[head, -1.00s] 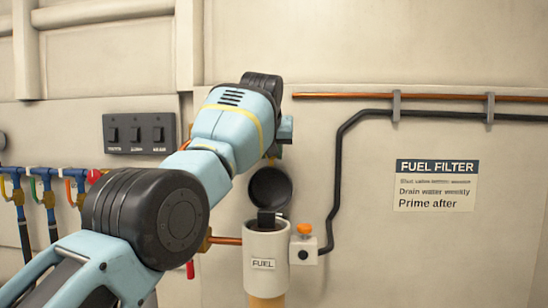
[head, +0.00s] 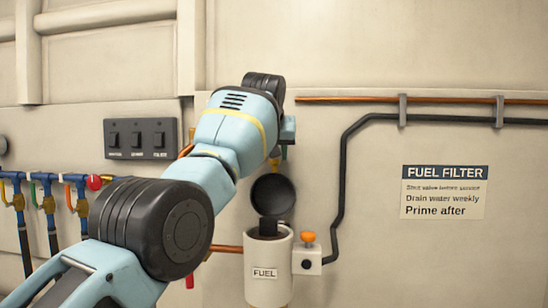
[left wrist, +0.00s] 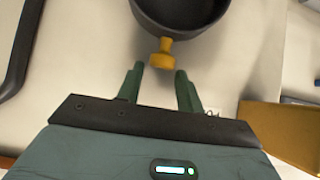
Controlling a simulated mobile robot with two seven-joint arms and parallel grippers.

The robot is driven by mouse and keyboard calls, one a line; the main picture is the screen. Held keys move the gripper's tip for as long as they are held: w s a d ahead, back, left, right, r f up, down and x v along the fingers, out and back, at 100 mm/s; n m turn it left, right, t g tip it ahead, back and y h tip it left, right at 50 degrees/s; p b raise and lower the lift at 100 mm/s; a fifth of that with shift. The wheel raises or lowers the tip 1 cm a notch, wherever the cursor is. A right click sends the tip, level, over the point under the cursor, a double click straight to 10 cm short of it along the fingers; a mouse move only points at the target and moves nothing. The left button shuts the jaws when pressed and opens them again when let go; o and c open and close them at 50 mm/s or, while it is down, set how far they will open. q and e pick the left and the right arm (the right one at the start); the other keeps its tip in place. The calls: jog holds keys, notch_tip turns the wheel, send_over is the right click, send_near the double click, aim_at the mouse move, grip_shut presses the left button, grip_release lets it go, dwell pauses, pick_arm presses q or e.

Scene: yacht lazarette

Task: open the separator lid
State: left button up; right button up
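The fuel separator (head: 268,278) is a white cylinder labelled FUEL on the wall. Its round black lid (head: 272,194) stands raised above the opening at the back, so the separator's mouth shows. In the left wrist view the dark lid (left wrist: 190,20) shows at the top, with a yellow knob (left wrist: 163,50) pointing toward my gripper. My left gripper (left wrist: 158,80) is open and empty, its two green fingers apart. The knob is just beyond the fingertips, not held. In the head view my arm hides most of that gripper. My right gripper is not in view.
An orange-knobbed valve (head: 307,250) sits right of the separator, with a black pipe (head: 340,180) rising from it. A black switch panel (head: 141,139) and several hoses with colored handles are at left. A sign (head: 444,192) hangs at right on mostly bare wall.

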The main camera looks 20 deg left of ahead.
pick_arm(q)
jog(key=shift+o, duration=1)
jog(key=shift+f, duration=0.3)
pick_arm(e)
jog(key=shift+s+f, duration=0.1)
pick_arm(q)
jog(key=shift+s+d+r+b, duration=0.2)
jog(key=shift+s+r+b, duration=0.1)
jog(key=shift+s+b, duration=0.15)
jog(key=b+v, duration=0.1)
jog(key=v, duration=0.5)
jog(key=shift+r, duration=0.35)
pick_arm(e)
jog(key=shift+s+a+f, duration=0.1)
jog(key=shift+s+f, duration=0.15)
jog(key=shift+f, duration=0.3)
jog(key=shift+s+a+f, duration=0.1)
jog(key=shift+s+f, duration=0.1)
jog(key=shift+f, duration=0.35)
pick_arm(q)
jog(key=shift+s+f, duration=0.1)
jog(key=shift+s, duration=0.05)
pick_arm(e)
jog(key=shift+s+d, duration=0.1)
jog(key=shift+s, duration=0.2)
